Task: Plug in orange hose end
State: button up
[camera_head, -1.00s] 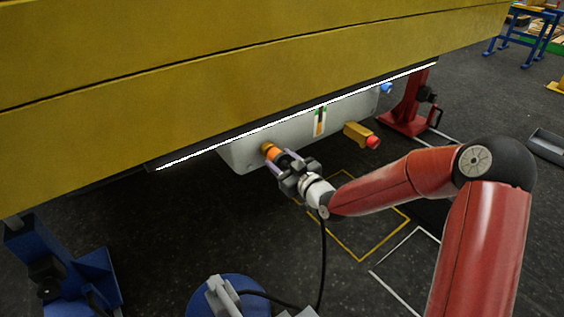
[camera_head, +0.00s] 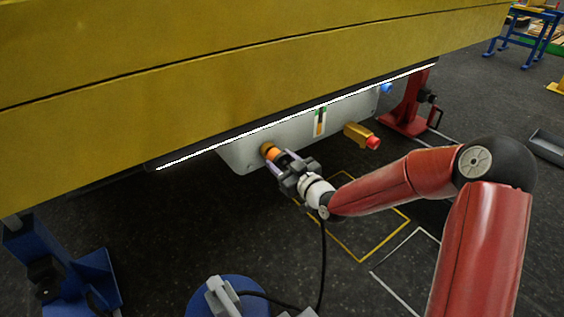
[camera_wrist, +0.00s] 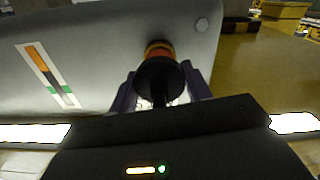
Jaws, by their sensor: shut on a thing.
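The orange hose end (camera_head: 272,153) is at the left part of a pale grey panel (camera_head: 243,160) under the yellow boom. In the wrist view the orange hose end (camera_wrist: 159,52) has a black round body (camera_wrist: 160,77) facing me, and its front meets the panel or a brass-coloured fitting there. My gripper (camera_head: 279,162) is shut on the hose end, its two fingers on either side of the black body. The socket behind the orange ring is mostly hidden, so I cannot tell how deep the hose end sits.
The yellow boom (camera_head: 200,95) hangs close above my gripper. An orange-and-green gauge strip (camera_head: 320,121), a yellow block with a red knob (camera_head: 373,142) and a blue fitting (camera_head: 386,88) lie to the right. A red stand (camera_head: 407,108) and a blue stand (camera_head: 100,275) flank open floor.

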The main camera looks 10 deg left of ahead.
jog(key=shift+w+a, duration=0.35)
jog(key=o, duration=1)
jog(key=v, duration=0.7)
jog(key=shift+s+d+p, duration=0.25)
jog(key=shift+d+p, duration=0.05)
jog(key=shift+p, duration=0.1)
